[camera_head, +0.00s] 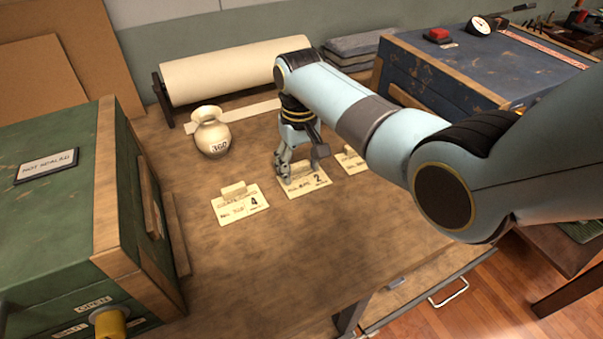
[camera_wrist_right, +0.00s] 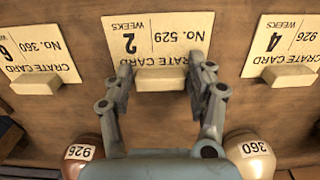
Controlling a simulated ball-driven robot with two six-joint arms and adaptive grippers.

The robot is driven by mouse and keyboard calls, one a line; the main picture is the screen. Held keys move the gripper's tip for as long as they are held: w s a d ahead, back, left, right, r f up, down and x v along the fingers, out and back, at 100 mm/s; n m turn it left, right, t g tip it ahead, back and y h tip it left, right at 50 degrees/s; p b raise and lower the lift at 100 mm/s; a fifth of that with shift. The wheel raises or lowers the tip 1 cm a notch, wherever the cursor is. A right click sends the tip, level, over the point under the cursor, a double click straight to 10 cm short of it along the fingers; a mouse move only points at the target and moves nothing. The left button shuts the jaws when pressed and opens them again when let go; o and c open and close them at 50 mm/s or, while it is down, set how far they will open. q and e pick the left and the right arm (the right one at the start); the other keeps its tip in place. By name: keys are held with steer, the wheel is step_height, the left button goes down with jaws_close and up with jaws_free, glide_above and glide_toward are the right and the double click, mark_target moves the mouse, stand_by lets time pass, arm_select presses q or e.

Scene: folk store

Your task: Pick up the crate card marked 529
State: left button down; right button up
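The crate card marked 529 (camera_wrist_right: 178,30) lies in the middle of a row of three cards. It has a "2 weeks" marking and a cream block (camera_wrist_right: 160,79) along one edge; it also shows in the head view (camera_head: 312,184). My right gripper (camera_wrist_right: 165,76) is down at this card, its fingers on either side of the block. The fingers look close to the block's ends; whether they press on it is unclear. In the head view my right gripper (camera_head: 297,168) partly covers the block. My left gripper is out of view.
Card 926 (camera_head: 233,211) lies left of it; card 360 (camera_head: 355,167) lies right, partly behind my arm. A cream vase marked 360 (camera_head: 211,136) stands behind; a dark vase marked 926 (camera_wrist_right: 82,151) shows in the wrist view. A green chest (camera_head: 60,240) flanks the bench. The bench front is clear.

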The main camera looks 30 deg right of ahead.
steer(key=c, duration=0.4)
steer(key=shift+c, duration=0.2)
